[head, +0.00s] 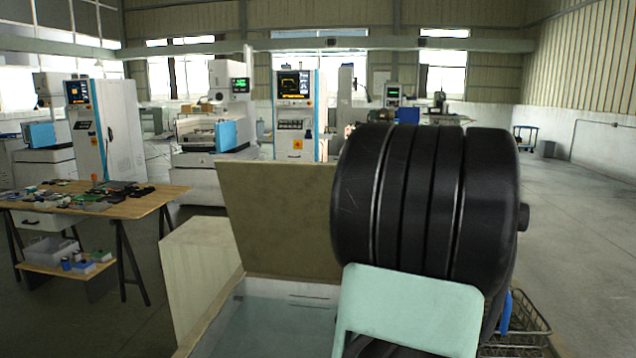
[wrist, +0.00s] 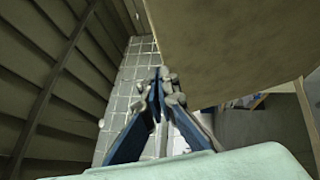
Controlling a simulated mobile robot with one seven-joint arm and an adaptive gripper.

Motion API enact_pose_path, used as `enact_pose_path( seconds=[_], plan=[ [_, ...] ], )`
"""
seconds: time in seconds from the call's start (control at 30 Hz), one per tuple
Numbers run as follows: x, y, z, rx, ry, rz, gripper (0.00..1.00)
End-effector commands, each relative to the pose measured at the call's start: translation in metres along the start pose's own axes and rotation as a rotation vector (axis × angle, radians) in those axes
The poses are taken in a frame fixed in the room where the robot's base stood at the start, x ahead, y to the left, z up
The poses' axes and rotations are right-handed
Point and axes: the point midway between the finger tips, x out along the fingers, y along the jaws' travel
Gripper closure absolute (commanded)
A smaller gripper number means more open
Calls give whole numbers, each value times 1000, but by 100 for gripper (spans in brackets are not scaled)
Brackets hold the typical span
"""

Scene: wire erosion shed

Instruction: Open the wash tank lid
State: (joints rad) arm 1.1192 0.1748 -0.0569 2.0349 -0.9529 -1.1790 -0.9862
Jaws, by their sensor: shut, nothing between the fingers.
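The wash tank lid (head: 275,215) is a tan panel standing raised, tilted slightly back, at the rear of the wash tank (head: 190,290). The tank's mouth is open, with bluish liquid inside. My black arm hides the right part of the lid and tank. In the wrist view the lid (wrist: 235,45) fills the upper right as a broad tan surface. My gripper (wrist: 164,75) is shut and empty, with its tips close by the lid's left edge; I cannot tell if they touch. The gripper is hidden in the head view.
A wooden workbench (head: 140,205) with many small parts stands at the left. A wire basket (head: 525,330) sits at the lower right, partly behind my arm. White machines (head: 295,105) line the back. The floor at the right (head: 575,240) is clear.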

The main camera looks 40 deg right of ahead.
Motion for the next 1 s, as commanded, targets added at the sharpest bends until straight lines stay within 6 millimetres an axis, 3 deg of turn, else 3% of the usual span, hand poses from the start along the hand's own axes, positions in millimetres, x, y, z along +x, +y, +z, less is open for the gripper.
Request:
enact_pose_path(
  seconds=[0.03,0.13,0.37,0.57,0.9,1.0],
  plan=[
    [-16,-9,-9,-4,39,11,100],
    [-36,-14,-30,-21,114,38,100],
    [-51,-15,-52,-37,187,69,100],
    [-26,-12,-57,-36,191,71,100],
    [46,-7,-70,-37,189,70,100],
    [59,-5,-59,-38,185,70,100]
  ],
)
